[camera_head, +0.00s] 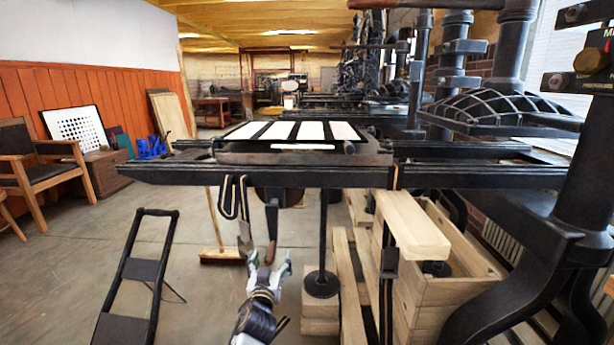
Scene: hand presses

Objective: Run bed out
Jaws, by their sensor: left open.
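The press bed (372,158) is a dark flat plate carrying a black forme with white panels (303,130). It sits on long dark rails (200,174), left of the ribbed platen (505,110) and clear of it. A dark crank arm (272,215) hangs below the rails, ending in a reddish-brown handle (270,254). My left gripper (269,268) is open just below the rails, its fingers on either side of the handle's lower end. I cannot tell whether they touch it. My right gripper is not in view.
The heavy press frame (570,220) stands at the right. A wooden box (440,270) and planks lie under the rails. Chairs (45,165) line the left wall. The left floor is mostly free.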

